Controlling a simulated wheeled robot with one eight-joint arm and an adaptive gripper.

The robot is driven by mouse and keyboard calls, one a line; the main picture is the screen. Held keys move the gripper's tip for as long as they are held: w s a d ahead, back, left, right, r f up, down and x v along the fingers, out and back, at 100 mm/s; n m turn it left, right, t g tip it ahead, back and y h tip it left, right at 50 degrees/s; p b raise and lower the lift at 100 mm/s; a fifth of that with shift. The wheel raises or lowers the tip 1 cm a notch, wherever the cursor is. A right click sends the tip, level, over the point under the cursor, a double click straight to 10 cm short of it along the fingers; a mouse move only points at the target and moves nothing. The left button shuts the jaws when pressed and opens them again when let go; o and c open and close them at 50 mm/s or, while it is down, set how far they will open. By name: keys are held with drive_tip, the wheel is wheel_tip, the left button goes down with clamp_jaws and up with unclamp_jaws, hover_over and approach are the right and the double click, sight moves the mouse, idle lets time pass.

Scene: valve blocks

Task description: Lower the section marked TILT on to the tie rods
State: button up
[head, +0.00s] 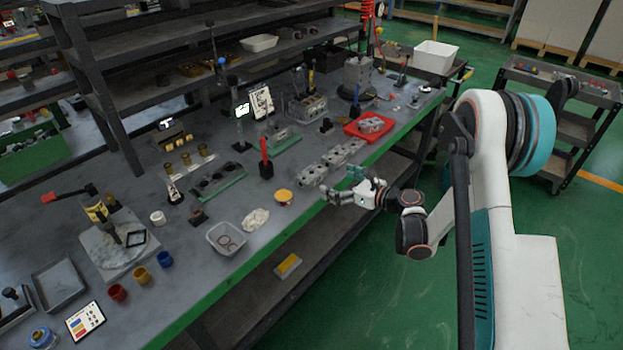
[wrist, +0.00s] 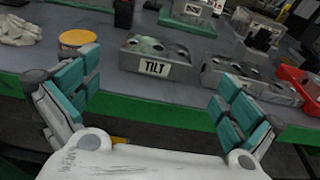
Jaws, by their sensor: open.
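The section marked TILT (wrist: 155,58) is a grey metal block with round holes on top and a white label on its front face. It sits flat on the bench and appears to be the nearest block (head: 312,175) of a row in the head view. My gripper (wrist: 160,98) is open and empty, its teal-padded fingers spread apart on the near side of the block, not touching it. In the head view my gripper (head: 352,188) is at the bench's front edge. A grey block assembly (head: 308,106) farther back seems to carry upright rods; it is too small to be sure.
More grey blocks (wrist: 250,78) stand right of the TILT section, then a red tray (head: 369,128). A yellow-topped round item (wrist: 77,40) and a white glove (wrist: 18,30) lie to its left. The bench has a green front edge (wrist: 150,110). A shelf rack rises behind.

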sight(311, 172)
drive_tip(key=b+x, duration=0.1)
drive_tip(key=x, duration=0.4)
drive_tip(key=shift+a+f, duration=0.1)
drive_tip(key=b+x, duration=0.2)
drive_tip(key=x, duration=0.3)
drive_tip(key=shift+a+f+b, duration=0.1)
drive_tip(key=shift+a+b, duration=0.1)
drive_tip(key=shift+b, duration=0.1)
drive_tip(key=c, duration=1.2)
